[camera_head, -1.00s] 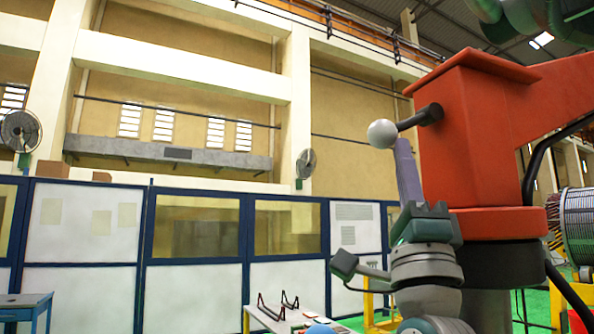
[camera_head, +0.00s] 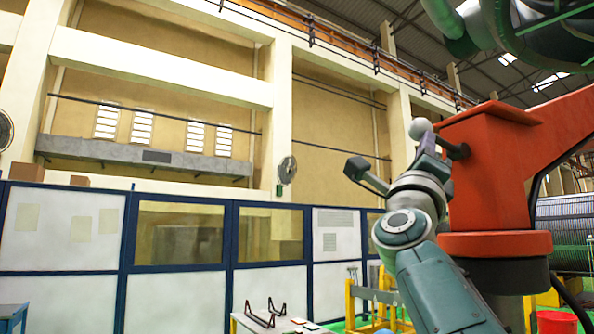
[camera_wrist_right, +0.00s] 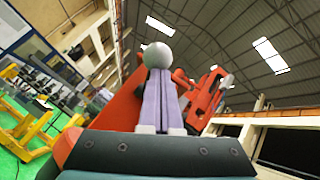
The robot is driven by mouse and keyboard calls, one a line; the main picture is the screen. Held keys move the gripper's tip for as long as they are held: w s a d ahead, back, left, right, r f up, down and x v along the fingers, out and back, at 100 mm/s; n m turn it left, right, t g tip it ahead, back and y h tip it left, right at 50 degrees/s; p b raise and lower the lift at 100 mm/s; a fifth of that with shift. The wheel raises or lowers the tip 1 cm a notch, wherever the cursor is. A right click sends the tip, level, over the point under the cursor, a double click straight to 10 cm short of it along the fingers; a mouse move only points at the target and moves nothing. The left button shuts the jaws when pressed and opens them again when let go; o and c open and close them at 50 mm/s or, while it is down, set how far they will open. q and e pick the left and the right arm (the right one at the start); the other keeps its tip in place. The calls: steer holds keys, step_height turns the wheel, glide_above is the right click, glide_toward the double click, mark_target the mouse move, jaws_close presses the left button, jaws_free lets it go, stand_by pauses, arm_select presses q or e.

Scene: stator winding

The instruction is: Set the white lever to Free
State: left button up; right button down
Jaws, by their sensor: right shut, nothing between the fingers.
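The white lever shows as a white ball knob (camera_head: 420,128) on a short dark shaft (camera_head: 453,149), fixed to the left side of the red machine housing (camera_head: 490,170). The shaft points up and left from the housing. My right gripper (camera_head: 428,143) is just below the ball, with its fingers shut and empty. In the right wrist view, the ball (camera_wrist_right: 157,55) stands right at the tips of the shut pale fingers (camera_wrist_right: 158,75); it appears to touch them. No position marking for the lever can be read. My left gripper is not in view.
The red arm of the machine reaches to the upper right. Large green pipework (camera_head: 500,25) hangs at the top right. A yellow frame (camera_head: 375,298), a white table (camera_head: 255,325) and a red bucket (camera_head: 556,321) stand below. The space left of the lever is open.

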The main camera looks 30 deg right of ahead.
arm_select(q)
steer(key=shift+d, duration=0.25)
arm_select(e)
steer(key=shift+d+r, duration=0.15)
steer(key=shift+r, duration=0.95)
steer(key=shift+r, duration=0.1)
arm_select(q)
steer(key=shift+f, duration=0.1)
